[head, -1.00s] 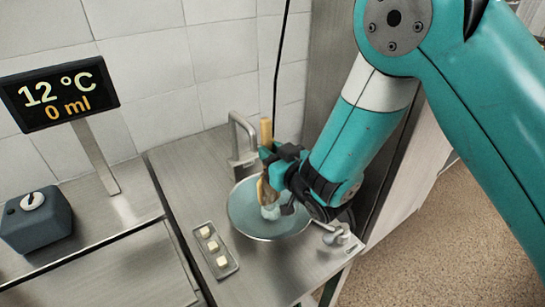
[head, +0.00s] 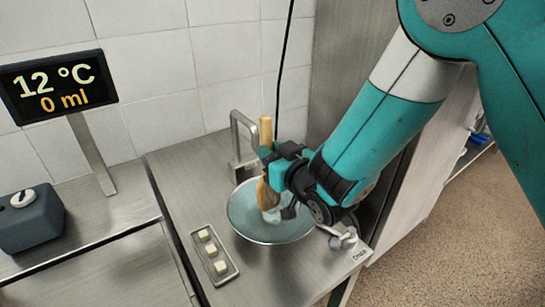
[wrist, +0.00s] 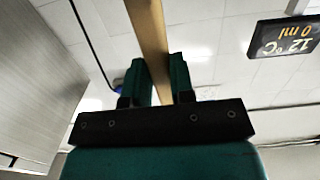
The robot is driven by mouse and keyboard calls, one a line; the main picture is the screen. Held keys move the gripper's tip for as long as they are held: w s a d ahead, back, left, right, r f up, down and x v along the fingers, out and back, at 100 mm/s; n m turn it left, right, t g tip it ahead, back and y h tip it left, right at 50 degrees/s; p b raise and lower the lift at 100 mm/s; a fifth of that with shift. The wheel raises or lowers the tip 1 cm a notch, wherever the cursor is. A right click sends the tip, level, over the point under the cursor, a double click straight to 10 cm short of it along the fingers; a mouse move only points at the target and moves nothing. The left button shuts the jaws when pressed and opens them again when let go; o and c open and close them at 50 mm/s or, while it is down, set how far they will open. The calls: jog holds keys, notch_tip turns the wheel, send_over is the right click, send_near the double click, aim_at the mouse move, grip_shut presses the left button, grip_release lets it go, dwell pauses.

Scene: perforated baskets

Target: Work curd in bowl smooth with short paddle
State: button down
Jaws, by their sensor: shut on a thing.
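My gripper (head: 272,162) is shut on the handle of a wooden paddle (head: 266,130) and holds it roughly upright over the bowl. The paddle handle also shows between my fingers in the wrist view (wrist: 148,35). The metal bowl (head: 240,222) stands on the steel counter. The paddle's lower end is down in the bowl, beside a pale whitish mass (head: 272,214) that looks like curd. My gripper and wrist hide part of the bowl's right side, so I cannot tell how smooth the mass is.
A small tray (head: 232,276) with several pale cubes lies left of the bowl. A tap (head: 236,140) stands behind the bowl. A display (head: 58,88) reads 12 °C and 0 ml, above a dark box with a knob (head: 28,222). Bare counter lies left of the tray.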

jog(key=shift+s+a+f+b, duration=0.1)
jog(key=shift+s+b, duration=0.15)
jog(key=shift+b, duration=0.55)
jog(key=shift+w+d+b, duration=0.2)
jog(key=shift+w+d, duration=0.05)
jog(key=shift+d, duration=0.2)
jog(key=shift+w+d+b, duration=0.2)
jog(key=shift+d, duration=0.25)
jog(key=shift+a+r+p, duration=0.3)
jog(key=shift+a+p, duration=0.05)
jog(key=shift+p, duration=1.3)
jog(key=shift+s+a+p, duration=0.35)
jog(key=shift+a+p, duration=0.1)
jog(key=shift+p, duration=1.75)
jog(key=shift+w+f+b, duration=0.1)
jog(key=shift+b, duration=0.45)
jog(key=shift+w+d+b, duration=0.25)
jog(key=shift+w+b, duration=0.1)
jog(key=shift+b, duration=2.45)
